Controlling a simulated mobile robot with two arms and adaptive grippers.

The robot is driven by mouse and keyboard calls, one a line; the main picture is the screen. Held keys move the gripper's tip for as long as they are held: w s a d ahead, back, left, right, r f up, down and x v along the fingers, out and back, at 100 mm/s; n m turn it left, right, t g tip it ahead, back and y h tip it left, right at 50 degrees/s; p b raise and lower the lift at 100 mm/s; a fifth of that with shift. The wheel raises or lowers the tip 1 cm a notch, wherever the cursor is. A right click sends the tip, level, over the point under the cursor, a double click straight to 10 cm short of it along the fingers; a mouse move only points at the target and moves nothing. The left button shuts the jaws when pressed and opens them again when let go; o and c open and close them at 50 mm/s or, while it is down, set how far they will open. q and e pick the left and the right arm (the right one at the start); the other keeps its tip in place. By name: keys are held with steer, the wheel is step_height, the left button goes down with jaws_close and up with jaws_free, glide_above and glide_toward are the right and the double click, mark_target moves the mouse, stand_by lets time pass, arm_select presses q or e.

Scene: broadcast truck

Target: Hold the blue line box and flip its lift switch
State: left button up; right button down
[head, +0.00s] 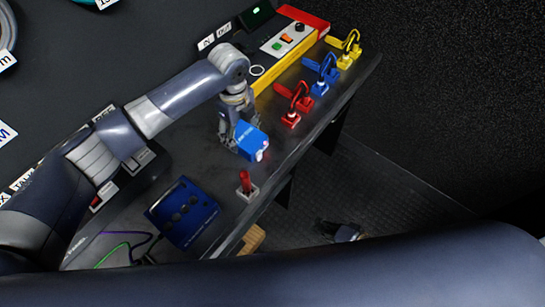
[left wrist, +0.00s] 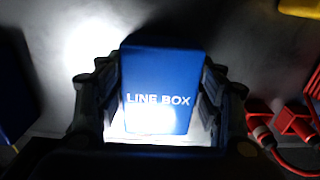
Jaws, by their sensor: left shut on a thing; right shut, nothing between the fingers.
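The blue line box (head: 251,138) is held above the dark desk near its front edge. A small pale, reddish detail (head: 263,153) shows on its lower right side; I cannot make out the switch clearly. My left gripper (head: 236,138) is shut on the box. In the left wrist view the box (left wrist: 162,75) sits between both fingers, its "LINE BOX" lettering facing the camera and brightly lit. My right gripper (head: 341,231) shows partly past the desk's front edge, low in the picture, shut and empty.
A dark blue unit (head: 183,212) with knobs and a red plug (head: 245,182) on a pale base are nearby on the desk. Red (head: 293,103), blue (head: 321,73) and yellow (head: 347,47) cabled connectors line the right edge. A yellow-sided panel (head: 290,60) stands behind.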

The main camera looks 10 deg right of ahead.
steer(key=w+a+r+t+y, duration=0.2)
steer(key=w+r, duration=0.1)
steer(key=r, duration=0.7)
steer(key=m+t+y, duration=0.1)
steer(key=t+y, duration=0.1)
steer(key=y, duration=0.1)
glide_toward(272, 162)
step_height(272, 162, up, 3)
steer(key=s+d, duration=0.3)
steer(key=shift+f, duration=0.2)
steer(key=x, duration=1.4)
